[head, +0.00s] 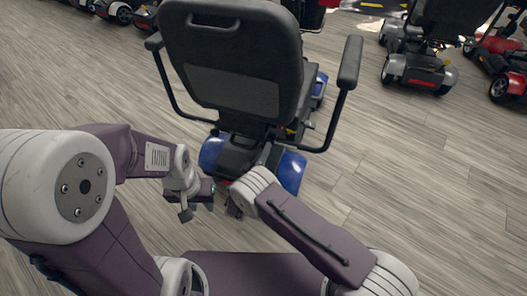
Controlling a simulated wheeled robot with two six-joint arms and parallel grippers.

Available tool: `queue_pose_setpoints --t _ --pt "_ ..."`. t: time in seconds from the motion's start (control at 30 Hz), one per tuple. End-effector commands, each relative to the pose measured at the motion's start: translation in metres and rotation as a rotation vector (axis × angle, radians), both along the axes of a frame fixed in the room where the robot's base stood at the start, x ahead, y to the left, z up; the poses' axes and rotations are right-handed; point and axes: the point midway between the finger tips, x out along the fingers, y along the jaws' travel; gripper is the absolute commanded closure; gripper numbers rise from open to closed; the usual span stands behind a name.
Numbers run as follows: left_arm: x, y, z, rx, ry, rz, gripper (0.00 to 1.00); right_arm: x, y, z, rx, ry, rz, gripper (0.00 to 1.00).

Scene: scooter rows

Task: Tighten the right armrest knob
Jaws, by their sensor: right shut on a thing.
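A blue scooter (291,172) stands in front of me, seen from behind. Its black seat back (233,60) is upright and faces me. The right armrest (350,62) rises at the seat's right side, and its bent tube (330,135) runs down and in under the seat.
The left armrest (154,42) is on the seat's other side. More scooters stand at the back right, one grey (420,70) and one red (500,45), and others at the far left (120,10). The wood-look floor (420,190) is clear to both sides.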

Motion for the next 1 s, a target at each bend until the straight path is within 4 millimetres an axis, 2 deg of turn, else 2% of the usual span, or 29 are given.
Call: queue_pose_setpoints --t 0.33,0.87,0.9,0.93,1.0 --pt "0.0 0.0 0.0031 0.0 0.0 0.0 0.69 -0.0002 -0.0002 0.0002 0.11 -0.037 0.001 1.0" --pt "0.0 0.0 0.0032 0.0 0.0 0.0 0.69 -0.0002 -0.0002 0.0 0.128 -0.043 0.001 1.0" --pt "0.0 0.0 0.0032 0.0 0.0 0.0 0.69 -0.0002 -0.0003 -0.0001 0.128 -0.043 0.001 0.54" --pt "0.0 0.0 0.0032 0.0 0.0 0.0 0.69 -0.0002 -0.0002 0.0001 0.127 -0.043 0.001 0.46" --pt "0.0 0.0001 0.0032 0.0 0.0 0.0 0.69 -0.0002 -0.0002 0.0001 0.127 -0.043 0.001 0.44"
